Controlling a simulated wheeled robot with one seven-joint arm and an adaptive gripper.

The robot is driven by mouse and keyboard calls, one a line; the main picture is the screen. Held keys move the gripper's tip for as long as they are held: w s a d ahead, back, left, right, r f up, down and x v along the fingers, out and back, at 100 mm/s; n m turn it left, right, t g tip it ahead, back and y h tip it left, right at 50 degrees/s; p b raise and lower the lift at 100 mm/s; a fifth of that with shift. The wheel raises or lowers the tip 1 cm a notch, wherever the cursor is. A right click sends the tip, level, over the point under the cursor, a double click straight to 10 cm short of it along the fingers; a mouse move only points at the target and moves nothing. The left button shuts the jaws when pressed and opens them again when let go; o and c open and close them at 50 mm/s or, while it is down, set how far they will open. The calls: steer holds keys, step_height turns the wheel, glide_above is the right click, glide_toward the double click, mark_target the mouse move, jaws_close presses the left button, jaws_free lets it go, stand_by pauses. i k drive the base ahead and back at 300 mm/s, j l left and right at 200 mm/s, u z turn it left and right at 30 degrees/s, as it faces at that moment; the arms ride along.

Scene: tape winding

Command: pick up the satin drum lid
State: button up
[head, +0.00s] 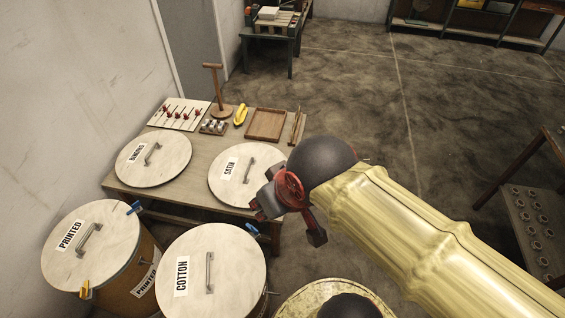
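The satin drum lid (228,190) is a round pale disc with a "SATIN" label and a metal bar handle. It lies flat at the front right of the wooden table. My gripper (290,219), red and dark grey, is at the lid's right edge in the picture and covers a little of that edge. Its two dark fingers are spread apart with nothing seen between them. The lid's handle (249,170) is in clear view, left of and apart from the gripper. The height of the gripper above the lid is hard to tell.
The binders lid (165,172) lies on the table (190,198) to the left. Behind are a wooden tray (266,124), a yellow object (241,115) and a wooden stand (218,90). Lidded printed (112,245) and cotton (232,255) drums stand in front. A rack (535,225) is right.

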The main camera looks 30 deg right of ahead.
mark_target(235, 175)
steer(key=z, duration=0.45)
steer(key=k+u, duration=0.3)
steer(key=k+j+u, duration=0.15)
steer(key=k+u, duration=0.2)
steer(key=i+l+u, duration=0.25)
steer(key=i+l, duration=0.15)
steer(key=l, duration=0.25)
steer(key=i+l+u, duration=0.15)
steer(key=l, duration=0.2)
steer(key=i+l+u, duration=0.1)
steer(key=l, duration=0.3)
steer(key=i+l, duration=0.15)
steer(key=l, duration=0.2)
steer(key=i+l, duration=0.15)
steer(key=l, duration=0.2)
steer(key=i+l, duration=0.2)
steer(key=l, duration=0.15)
steer(key=i+l, duration=0.15)
steer(key=l, duration=0.2)
